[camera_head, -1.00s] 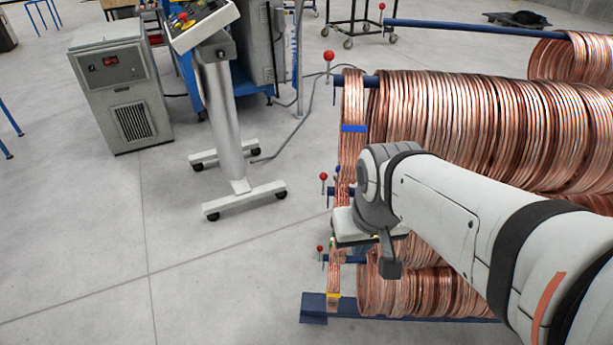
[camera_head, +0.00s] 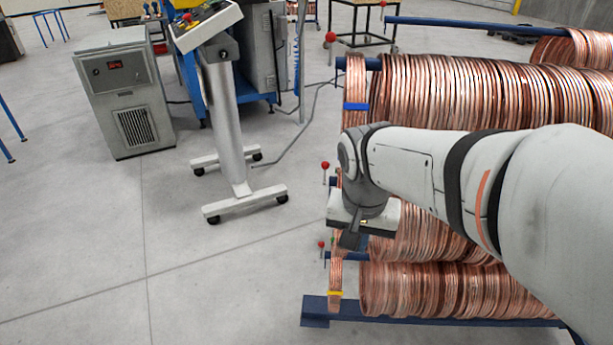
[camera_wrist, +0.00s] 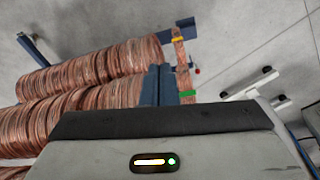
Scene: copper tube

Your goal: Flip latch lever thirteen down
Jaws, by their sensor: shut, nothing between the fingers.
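Several upright levers with red ball knobs stand at the left ends of the blue rack's bars: a top one (camera_head: 330,37), a middle one (camera_head: 325,167) and a low one (camera_head: 321,245). I can read no numbers, so I cannot tell which is thirteen. My gripper (camera_head: 349,241) points down close to the rack's left side, just right of the low lever's knob, partly hidden by my wrist. In the wrist view my gripper (camera_wrist: 159,84) shows as two dark fingers together, shut and empty. A red knob (camera_wrist: 197,71) shows just beyond the fingertips; contact is not visible.
Large copper coils (camera_head: 470,90) hang on the rack, with lower coils (camera_head: 430,290) beneath. The blue rack foot (camera_head: 314,311) rests on the floor. A wheeled control stand (camera_head: 238,150) and a grey cabinet (camera_head: 125,100) stand left.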

